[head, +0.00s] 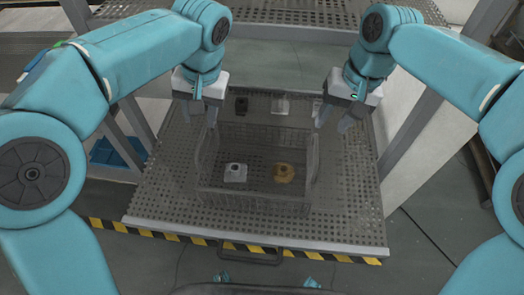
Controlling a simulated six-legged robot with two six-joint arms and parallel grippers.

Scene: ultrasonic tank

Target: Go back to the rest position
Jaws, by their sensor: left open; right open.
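My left gripper (199,113) hangs open and empty over the perforated shelf, near the upper left side of the wire basket (252,192). My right gripper (333,119) hangs open and empty near the basket's upper right side. The basket is a dark mesh box standing on the perforated shelf (347,195). A white part (235,173) and a brass-coloured part (284,173) appear inside it, side by side and apart. I cannot tell if either fingertip touches the basket's handles.
A dark part (241,104) and a pale part (281,105) stand on the shelf behind the basket. A yellow-black striped edge (229,244) runs along the front. Grey frame posts (411,136) stand at the side. A blue bin (118,152) is at the left.

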